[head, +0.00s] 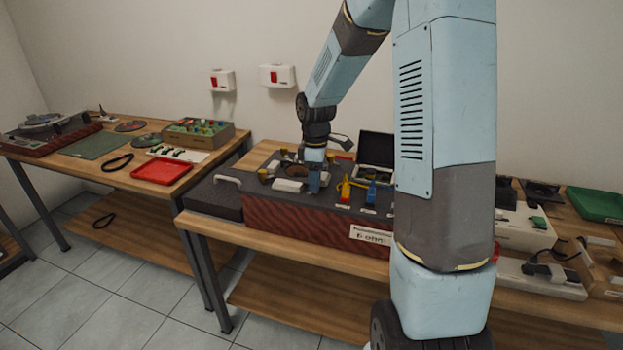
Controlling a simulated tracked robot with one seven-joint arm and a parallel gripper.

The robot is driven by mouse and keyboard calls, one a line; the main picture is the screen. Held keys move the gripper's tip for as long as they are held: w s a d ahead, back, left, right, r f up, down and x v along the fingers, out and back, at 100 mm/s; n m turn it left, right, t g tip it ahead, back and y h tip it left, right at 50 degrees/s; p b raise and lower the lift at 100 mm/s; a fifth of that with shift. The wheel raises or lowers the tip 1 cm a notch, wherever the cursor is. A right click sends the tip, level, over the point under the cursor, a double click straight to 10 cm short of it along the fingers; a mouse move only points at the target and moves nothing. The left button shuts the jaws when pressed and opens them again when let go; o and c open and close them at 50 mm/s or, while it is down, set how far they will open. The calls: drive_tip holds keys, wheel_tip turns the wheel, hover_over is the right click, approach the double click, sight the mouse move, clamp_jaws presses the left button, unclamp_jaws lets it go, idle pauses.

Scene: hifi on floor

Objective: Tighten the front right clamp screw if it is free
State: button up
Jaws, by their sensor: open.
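A case with a dark grey top and a dark red wavy-patterned front (290,219) stands on the middle bench. Its top carries a round recessed part (293,170), a pale block (289,186) and small brass-coloured knobs (263,175) at its left. My gripper (314,187) points down over the case top, just right of the pale block; it is open. Its fingertips are small here, and I cannot tell whether they touch anything. I cannot make out a front right clamp screw; my gripper covers part of that area.
A yellow lever (345,188) and a blue lever (371,192) stand close right of my gripper. An open dark box (376,150) is behind them. A red tray (162,170) lies on the left bench.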

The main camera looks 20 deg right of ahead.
wheel_tip(320, 180, up, 14)
idle(0.6)
drive_tip(key=shift+f, duration=0.15)
wheel_tip(320, 180, down, 14)
drive_tip(key=n, duration=0.2)
drive_tip(key=shift+n, duration=0.4)
idle(0.3)
drive_tip(key=shift+s, duration=0.1)
drive_tip(key=shift+c, duration=0.2)
clamp_jaws()
